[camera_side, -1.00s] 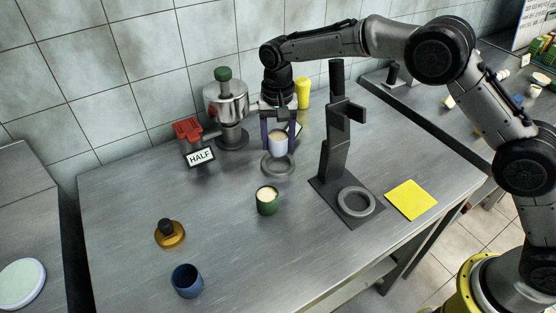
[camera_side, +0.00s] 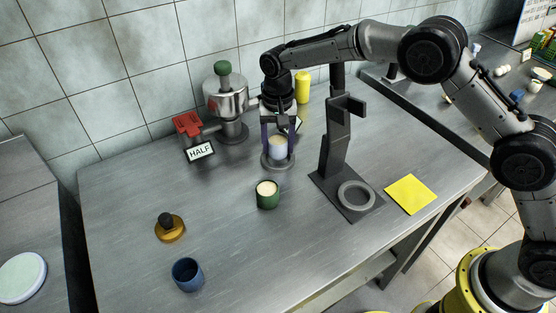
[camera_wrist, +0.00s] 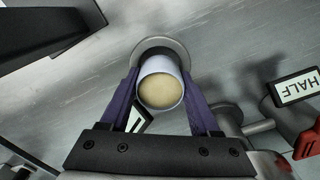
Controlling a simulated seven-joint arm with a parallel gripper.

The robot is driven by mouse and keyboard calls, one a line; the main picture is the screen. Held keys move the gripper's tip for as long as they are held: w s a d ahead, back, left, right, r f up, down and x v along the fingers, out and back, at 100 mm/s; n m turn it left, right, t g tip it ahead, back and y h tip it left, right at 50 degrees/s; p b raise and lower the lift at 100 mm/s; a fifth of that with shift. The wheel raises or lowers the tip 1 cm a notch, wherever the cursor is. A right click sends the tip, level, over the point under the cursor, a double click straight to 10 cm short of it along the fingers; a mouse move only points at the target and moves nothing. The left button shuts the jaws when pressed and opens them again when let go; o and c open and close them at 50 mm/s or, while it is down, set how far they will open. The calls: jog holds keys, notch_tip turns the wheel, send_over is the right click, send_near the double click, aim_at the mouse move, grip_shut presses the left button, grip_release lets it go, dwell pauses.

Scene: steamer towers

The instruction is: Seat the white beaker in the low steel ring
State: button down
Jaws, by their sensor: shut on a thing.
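The white beaker (camera_side: 277,149) holds a pale, cream-coloured content and is upright between the purple fingers of my gripper (camera_side: 278,142). My gripper is shut on it; both fingers also show in the wrist view, on either side of the beaker (camera_wrist: 161,88). The low steel ring (camera_side: 267,161) is on the table right at the beaker's base. In the wrist view the ring's flange (camera_wrist: 150,45) shows behind the beaker. The beaker's bottom is hidden, so I cannot tell whether it touches the ring's floor.
A green cup (camera_side: 267,195) stands just in front. A steel dispenser (camera_side: 226,100) and HALF sign (camera_side: 200,151) are left, a dark stand (camera_side: 338,150) right. A blue cup (camera_side: 188,274), brass tamper (camera_side: 170,229) and yellow pad (camera_side: 411,194) lie clear. A yellow bottle (camera_side: 303,88) is behind.

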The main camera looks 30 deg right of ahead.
jog(key=shift+f, duration=0.65)
dwell(1.4)
jog(key=shift+r, duration=0.5)
jog(key=shift+f, duration=0.6)
dwell(1.2)
jog(key=shift+r, duration=0.55)
jog(key=shift+f, duration=0.65)
dwell(1.3)
jog(key=shift+r, duration=0.1)
jog(key=shift+r, duration=0.55)
dwell(0.5)
